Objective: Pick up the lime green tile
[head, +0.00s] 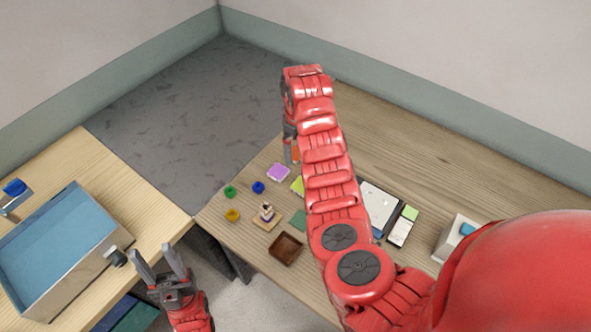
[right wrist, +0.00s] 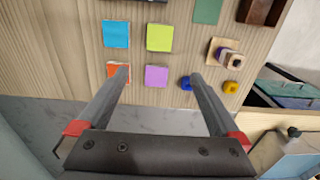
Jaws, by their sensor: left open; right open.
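The lime green tile (right wrist: 159,37) lies flat on the wooden table, seen whole in the right wrist view. In the head view only a sliver of it (head: 297,185) shows, the rest hidden behind my right arm. My right gripper (right wrist: 160,76) is open and empty. In the right wrist view its fingertips straddle the purple tile (right wrist: 156,76), with the lime green tile just past them. It also shows in the head view (head: 291,158), above the table's far-left edge. My left gripper (head: 155,250) is open and empty, beside the left table.
A cyan tile (right wrist: 116,34) and an orange tile (right wrist: 118,73) lie close by. A blue-lined bin (head: 60,250) stands left.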

